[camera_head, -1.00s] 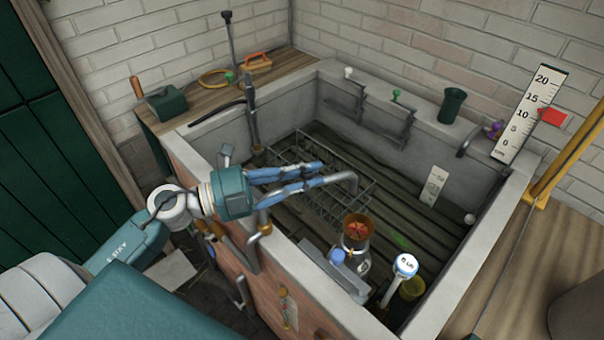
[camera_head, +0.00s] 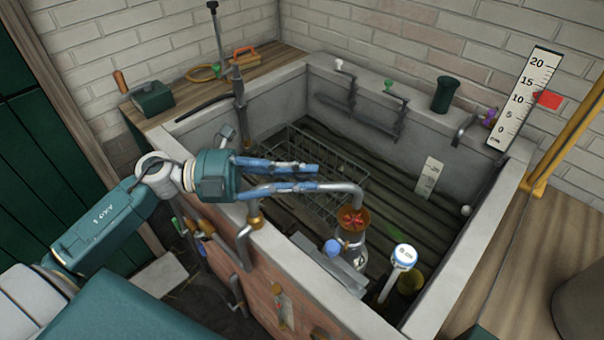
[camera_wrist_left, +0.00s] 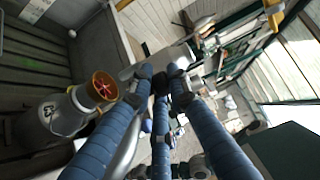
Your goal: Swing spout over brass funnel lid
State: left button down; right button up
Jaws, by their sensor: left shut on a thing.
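The grey spout (camera_head: 340,187) rises from a brass fitting on the trough's front wall and bends down at its tip. The tip is over or just behind the brass funnel lid (camera_head: 353,219), which has a red cross-shaped piece inside. The lid sits on a grey churn (camera_head: 351,240) and also shows in the left wrist view (camera_wrist_left: 103,87). My left gripper (camera_head: 318,178), with blue-wrapped fingers, is shut on the spout along its horizontal part. The fingers hide part of the pipe. I cannot tell the exact gap between tip and lid. My right gripper is out of view.
The stone trough (camera_head: 290,237) holds a wire rack (camera_head: 318,160) behind the spout. A white-capped dipper (camera_head: 403,257) and a blue knob (camera_head: 332,247) stand near the churn. A numbered ruler (camera_head: 525,98) stands at the right rim.

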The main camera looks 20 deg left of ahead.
pick_arm(q)
jog(key=shift+r, duration=0.15)
jog(key=c, duration=1.7)
grip_release()
jog(key=shift+o, duration=0.2)
jog(key=shift+s+a, duration=0.1)
jog(key=v, duration=1.2)
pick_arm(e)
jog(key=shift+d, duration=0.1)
